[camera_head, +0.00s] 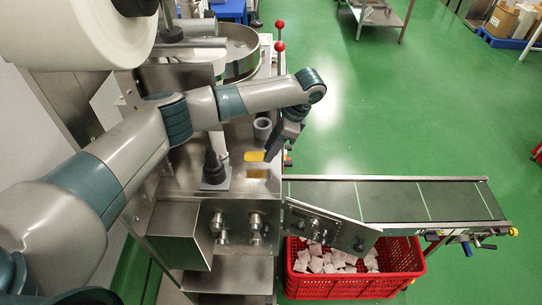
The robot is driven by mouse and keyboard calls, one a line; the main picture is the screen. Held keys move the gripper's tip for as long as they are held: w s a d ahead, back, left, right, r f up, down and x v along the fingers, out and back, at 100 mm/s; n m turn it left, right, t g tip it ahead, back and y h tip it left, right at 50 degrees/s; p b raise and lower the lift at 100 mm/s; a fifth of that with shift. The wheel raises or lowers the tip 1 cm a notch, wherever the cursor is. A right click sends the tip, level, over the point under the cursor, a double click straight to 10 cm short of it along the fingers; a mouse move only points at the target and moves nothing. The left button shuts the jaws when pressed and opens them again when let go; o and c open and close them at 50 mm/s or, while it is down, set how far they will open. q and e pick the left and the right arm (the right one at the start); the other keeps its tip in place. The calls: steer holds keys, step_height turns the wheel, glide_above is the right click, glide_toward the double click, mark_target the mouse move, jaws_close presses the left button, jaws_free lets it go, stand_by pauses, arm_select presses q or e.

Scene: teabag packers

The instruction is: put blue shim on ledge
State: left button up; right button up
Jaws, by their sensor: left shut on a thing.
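My left gripper (271,153) comes down from above at the right edge of the steel machine top (238,140). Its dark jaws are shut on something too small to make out. I cannot pick out a blue shim; it may be hidden by the jaws. A flat yellow piece (254,156) lies on the steel just left of the fingertips. The machine's steel front edge (240,186) lies below it; I cannot tell which part is the ledge. My right gripper is not in view.
A grey post on a square base (215,172) and a grey cup (262,128) stand near my gripper. A dark conveyor (395,202) runs to the right. A red crate (350,285) holds several white teabags. Green floor is open at the upper right.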

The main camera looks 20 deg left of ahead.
arm_select(q)
steer(key=shift+f+p, duration=0.3)
step_height(320, 180, down, 3)
steer(key=shift+r+p, duration=0.1)
steer(key=shift+p, duration=0.65)
steer(key=shift+f, duration=0.3)
steer(key=shift+f, duration=0.1)
steer(key=o, duration=1.1)
